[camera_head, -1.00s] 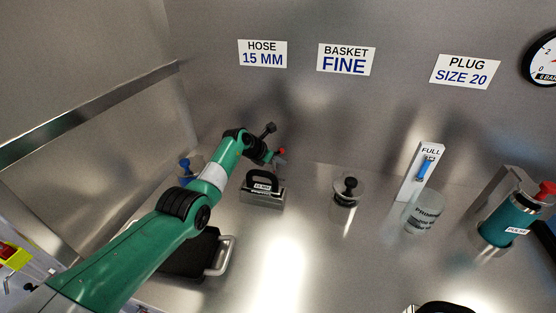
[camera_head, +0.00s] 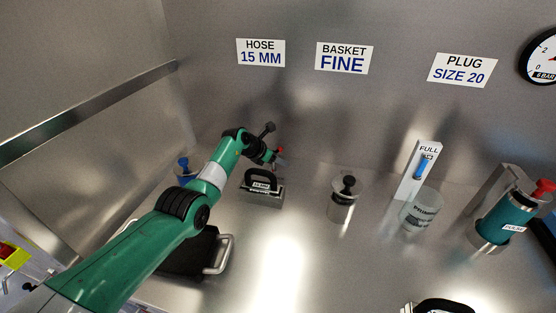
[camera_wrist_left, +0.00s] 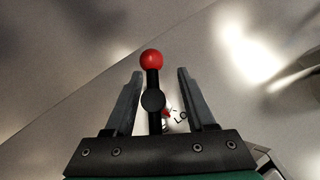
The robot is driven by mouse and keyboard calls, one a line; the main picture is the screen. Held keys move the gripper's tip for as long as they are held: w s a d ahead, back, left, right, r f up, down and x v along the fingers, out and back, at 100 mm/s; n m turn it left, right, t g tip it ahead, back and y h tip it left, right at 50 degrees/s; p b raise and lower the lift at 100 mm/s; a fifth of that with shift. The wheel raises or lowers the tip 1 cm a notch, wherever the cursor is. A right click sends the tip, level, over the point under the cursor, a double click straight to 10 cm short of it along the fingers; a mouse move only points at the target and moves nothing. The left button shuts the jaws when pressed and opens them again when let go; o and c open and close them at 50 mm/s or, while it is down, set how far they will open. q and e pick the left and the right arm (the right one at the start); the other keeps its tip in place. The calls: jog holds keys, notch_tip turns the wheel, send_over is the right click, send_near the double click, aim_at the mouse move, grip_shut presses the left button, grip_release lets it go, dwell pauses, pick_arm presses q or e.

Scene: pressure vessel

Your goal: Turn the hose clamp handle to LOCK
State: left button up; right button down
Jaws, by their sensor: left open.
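The hose clamp handle is a black lever with a red ball end (camera_wrist_left: 152,60). In the left wrist view it lies between the two fingers of my left gripper (camera_wrist_left: 160,76), with visible gaps on both sides. The fingers are open. In the head view the red ball (camera_head: 280,149) shows small at the tip of my left gripper (camera_head: 276,158), near the back wall. My right gripper is not in view.
A black-handled block (camera_head: 263,196) stands just in front of the gripper. A blue-topped item (camera_head: 183,163) is behind my left arm. A metal cup with a black knob (camera_head: 343,210), a clear jar (camera_head: 421,210) and a green cylinder (camera_head: 500,225) stand to the right. The middle floor is clear.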

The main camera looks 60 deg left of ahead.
pick_arm(q)
jog(key=shift+s+r+p, duration=0.15)
jog(key=shift+r+p, duration=0.15)
jog(key=shift+p, duration=0.05)
jog(key=p+v, duration=0.3)
jog(key=shift+r, duration=0.25)
jog(key=p+v, duration=0.3)
jog(key=v, duration=0.4)
jog(key=shift+s+p, duration=0.4)
jog(key=shift+s, duration=0.05)
jog(key=shift+d, duration=0.1)
